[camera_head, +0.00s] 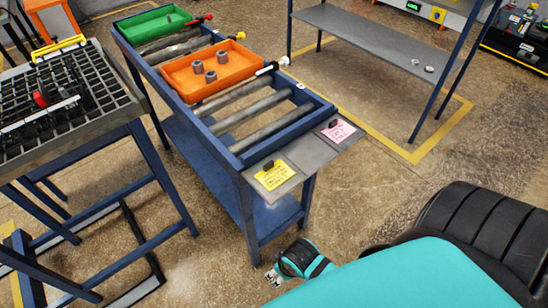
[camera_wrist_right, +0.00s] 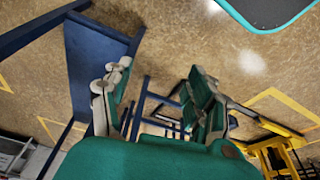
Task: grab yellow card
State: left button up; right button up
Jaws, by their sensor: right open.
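The yellow card (camera_head: 272,175) lies on a grey plate (camera_head: 290,186) at the near end of the blue roller table, with a small dark piece at its upper edge. My right gripper (camera_head: 272,276) is below and in front of the table end in the head view, apart from the card. The right wrist view shows its two fingers (camera_wrist_right: 158,95) spread with nothing between them. The card is not seen in the wrist view. My left gripper is not in view.
A pink card (camera_head: 338,131) lies right of the yellow one. The blue table (camera_head: 228,178) holds an orange tray (camera_head: 190,84) with several metal parts and a green tray (camera_head: 140,30). A grid rack (camera_head: 60,140) stands left. Open floor lies right of the table.

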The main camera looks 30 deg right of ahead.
jog(key=w+a+r+n+y+b, duration=0.15)
jog(key=w+a+r+n, duration=0.35)
jog(key=w+r+n, duration=0.55)
notch_tip(320, 180, up, 30)
jog(key=n+g+h, duration=0.2)
jog(key=n+g, duration=0.1)
jog(key=n, duration=2.1)
send_over(270, 164)
jog(key=f, duration=1.1)
jog(key=shift+w+f+b, duration=0.2)
jog(key=shift+b, duration=0.15)
jog(key=shift+s+f+p, duration=0.15)
jog(key=shift+f+p, duration=0.05)
jog(key=shift+f, duration=1.15)
jog(key=shift+s+f+p, duration=0.1)
jog(key=shift+f+p, duration=0.1)
jog(key=shift+f, duration=1.1)
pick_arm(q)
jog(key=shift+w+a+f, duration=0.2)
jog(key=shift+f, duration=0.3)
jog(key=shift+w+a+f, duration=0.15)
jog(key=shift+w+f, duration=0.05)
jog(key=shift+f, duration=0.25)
pick_arm(e)
jog(key=shift+a, duration=0.1)
jog(key=c, duration=0.9)
jog(key=shift+r, duration=0.1)
